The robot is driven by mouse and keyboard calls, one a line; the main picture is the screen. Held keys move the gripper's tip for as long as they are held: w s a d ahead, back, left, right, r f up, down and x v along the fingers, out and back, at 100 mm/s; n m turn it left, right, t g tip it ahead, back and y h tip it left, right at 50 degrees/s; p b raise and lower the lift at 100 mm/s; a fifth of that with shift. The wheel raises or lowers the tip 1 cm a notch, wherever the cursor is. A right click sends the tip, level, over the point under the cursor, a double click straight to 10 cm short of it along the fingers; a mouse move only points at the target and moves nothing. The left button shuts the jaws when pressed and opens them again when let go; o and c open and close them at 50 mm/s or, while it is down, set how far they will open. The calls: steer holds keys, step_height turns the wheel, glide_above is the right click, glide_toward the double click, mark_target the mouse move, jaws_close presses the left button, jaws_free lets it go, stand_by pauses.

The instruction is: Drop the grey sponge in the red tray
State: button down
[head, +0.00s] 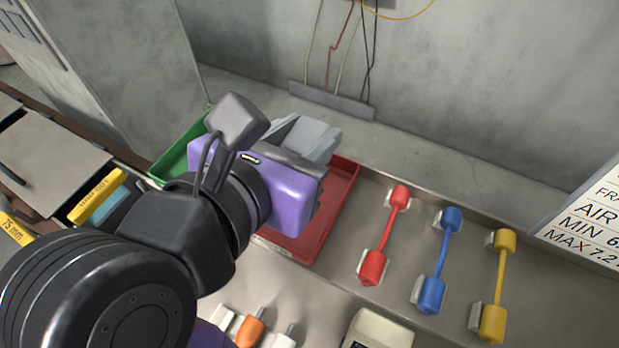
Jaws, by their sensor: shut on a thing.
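My gripper (300,163) is shut on the grey sponge (314,137), which shows as a pale blue-grey block at the far side of my purple gripper body. The red tray (345,190) lies below and to the right of the gripper, on the metal bench. The sponge appears over the tray's back part, and I cannot tell its height above it. My arm and gripper hide the tray's left part and most of the fingers.
A green tray (178,157) stands left of the red one, partly hidden. A grey wall with wires rises behind. Orange- and white-handled items lie at the front.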

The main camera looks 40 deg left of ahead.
steer(key=shift+f, duration=2.75)
steer(key=c, duration=0.8)
jaws_free()
steer(key=v, duration=0.8)
steer(key=shift+f+b, duration=0.1)
steer(key=shift+b, duration=0.2)
